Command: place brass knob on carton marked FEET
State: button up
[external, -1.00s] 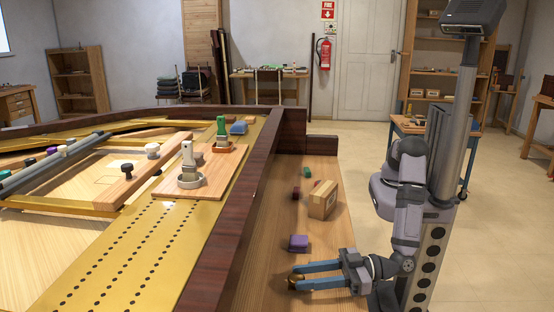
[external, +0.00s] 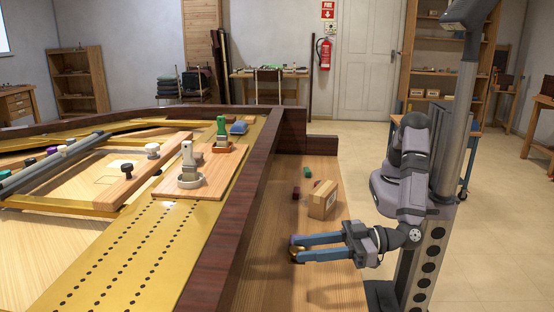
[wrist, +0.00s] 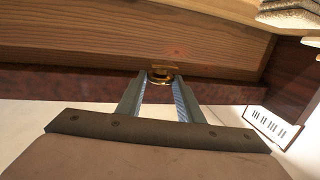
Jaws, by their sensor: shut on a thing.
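My gripper (external: 297,247) is shut on the brass knob (external: 294,251), a small golden piece at its fingertips. The knob also shows in the wrist view (wrist: 162,76), between the two blue-lined fingertips. A shadow on the wooden ledge shows that the gripper is above it. Any word on the carton is too small to read.
Small dark red (external: 296,193) and green (external: 307,172) blocks lie on the ledge near the carton. The dark wooden rim (external: 240,215) rises along the ledge's left side. The near part of the ledge (external: 290,290) is clear.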

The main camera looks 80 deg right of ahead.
notch_tip(320, 180, up, 8)
jog(key=p, duration=0.7)
jog(key=r+m+g+h+p, duration=0.1)
jog(key=m+g+h+p, duration=0.1)
jog(key=m+h+p, duration=0.9)
send_over(331, 190)
jog(key=b, duration=0.3)
jog(key=n+h, duration=0.2)
jog(key=shift+f, duration=5.05)
jog(key=shift+f, duration=0.15)
jog(key=o, duration=1.2)
jog(key=shift+c, duration=0.2)
